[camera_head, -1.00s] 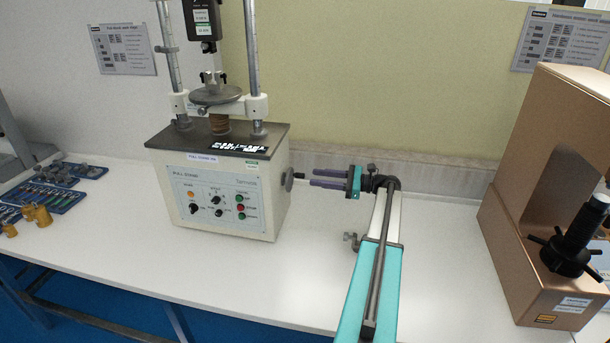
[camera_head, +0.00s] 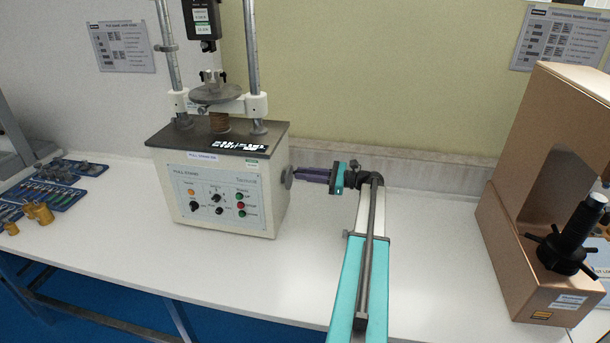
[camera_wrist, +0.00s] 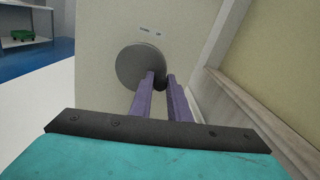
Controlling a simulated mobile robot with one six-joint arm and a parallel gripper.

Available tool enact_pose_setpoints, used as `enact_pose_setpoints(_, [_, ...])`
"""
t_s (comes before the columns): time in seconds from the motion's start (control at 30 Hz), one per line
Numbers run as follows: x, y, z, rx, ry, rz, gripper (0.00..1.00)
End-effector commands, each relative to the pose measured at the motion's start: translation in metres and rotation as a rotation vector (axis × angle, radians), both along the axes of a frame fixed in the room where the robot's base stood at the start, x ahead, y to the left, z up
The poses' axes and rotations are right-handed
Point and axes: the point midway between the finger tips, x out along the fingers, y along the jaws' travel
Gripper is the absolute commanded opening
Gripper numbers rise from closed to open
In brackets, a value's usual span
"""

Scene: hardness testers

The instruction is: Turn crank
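The crank is a round grey disc on the right side of the pull stand (camera_head: 225,185). In the head view the crank disc (camera_head: 287,177) is seen nearly edge-on. In the wrist view the crank disc (camera_wrist: 138,68) faces the camera. Its short dark handle (camera_wrist: 160,83) shows at the lower right of the disc, between my fingertips. My gripper (camera_head: 299,174) reaches in from the right with its purple fingers level. In the wrist view the fingers (camera_wrist: 161,78) sit on both sides of the handle and appear closed on it. The fingers hide most of the handle in the head view.
A copper-coloured tester (camera_head: 525,210) with a black spoked handle (camera_head: 565,248) stands at the right. Blue trays (camera_head: 50,205) and brass parts (camera_head: 40,213) lie at the left. The white bench (camera_head: 270,285) is clear in front of the pull stand. The wall is close behind.

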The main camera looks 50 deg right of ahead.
Motion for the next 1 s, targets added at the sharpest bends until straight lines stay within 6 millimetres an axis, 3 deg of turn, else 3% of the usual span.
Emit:
enact_pose_setpoints(0.57, [-0.0009, 0.0012, 0.0007, -0.075, -0.046, 0.003, 0.00])
enact_pose_setpoints(1.0, [-0.0033, 0.0038, 0.0083, -0.361, -0.223, 0.002, 0.00])
